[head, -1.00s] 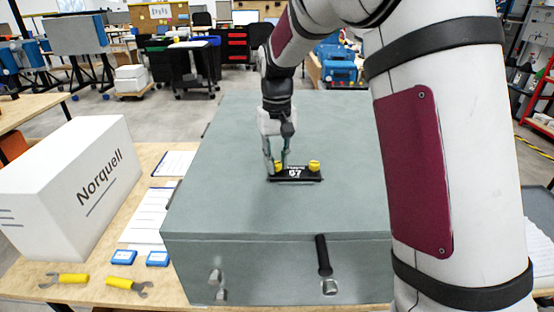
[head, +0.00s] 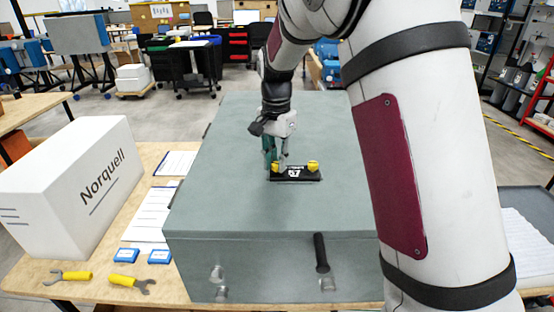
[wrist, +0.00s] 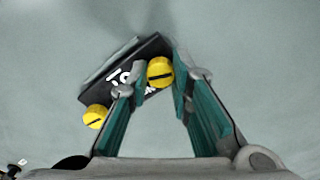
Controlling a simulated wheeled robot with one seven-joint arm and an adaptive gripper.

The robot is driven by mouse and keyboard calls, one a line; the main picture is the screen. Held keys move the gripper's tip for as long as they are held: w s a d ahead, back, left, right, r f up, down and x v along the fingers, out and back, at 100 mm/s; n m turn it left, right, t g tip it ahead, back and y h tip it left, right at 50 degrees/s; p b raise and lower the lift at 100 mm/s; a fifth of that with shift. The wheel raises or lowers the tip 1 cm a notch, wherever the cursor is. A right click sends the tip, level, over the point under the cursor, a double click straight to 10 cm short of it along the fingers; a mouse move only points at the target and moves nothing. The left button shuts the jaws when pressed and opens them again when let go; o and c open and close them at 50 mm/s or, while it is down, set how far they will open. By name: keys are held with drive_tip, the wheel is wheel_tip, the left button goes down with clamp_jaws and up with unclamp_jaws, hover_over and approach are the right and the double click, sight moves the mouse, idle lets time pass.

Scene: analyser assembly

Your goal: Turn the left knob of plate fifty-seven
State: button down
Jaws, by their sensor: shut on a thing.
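A small black plate (head: 300,178) with white digits lies on top of the large grey-green case; its digits are hard to read at this size. It has two yellow knobs. My gripper (head: 277,167) reaches down over the left knob, which it partly hides in the head view. The right knob (head: 313,167) stands free. In the wrist view, my gripper (wrist: 155,76) has its green-sided fingers on either side of one slotted yellow knob (wrist: 160,72), shut on it. The other knob (wrist: 95,117) shows outside the fingers, at lower left, beside the plate (wrist: 118,68).
The case (head: 225,200) has a broad clear top and a black handle (head: 321,253) on its front. On the wooden bench (head: 185,290) to the left are a white Norquell box (head: 75,185), papers, two blue boxes and two yellow-handled wrenches.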

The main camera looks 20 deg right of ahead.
drive_tip(key=m, duration=0.4)
drive_tip(key=shift+w+a+r+m+p, duration=0.1)
drive_tip(key=shift+w+r+m+p, duration=0.1)
drive_tip(key=shift+m+p, duration=0.15)
drive_tip(key=m, duration=0.3)
drive_tip(key=shift+m+p, duration=0.25)
drive_tip(key=shift+p, duration=0.1)
drive_tip(key=m, duration=0.4)
drive_tip(key=shift+p, duration=0.35)
drive_tip(key=m, duration=0.4)
drive_tip(key=m+p, duration=0.1)
drive_tip(key=m, duration=0.4)
drive_tip(key=shift+w+m, duration=0.1)
drive_tip(key=shift+m, duration=0.2)
drive_tip(key=m, duration=0.4)
drive_tip(key=shift+m, duration=0.3)
drive_tip(key=m, duration=0.1)
drive_tip(key=m+b, duration=0.1)
drive_tip(key=m, duration=0.1)
drive_tip(key=shift+w+f+m+b, duration=0.1)
drive_tip(key=shift+f+m+b, duration=0.15)
drive_tip(key=shift+m+b, duration=0.95)
drive_tip(key=shift+b, duration=0.05)
drive_tip(key=shift+r, duration=0.1)
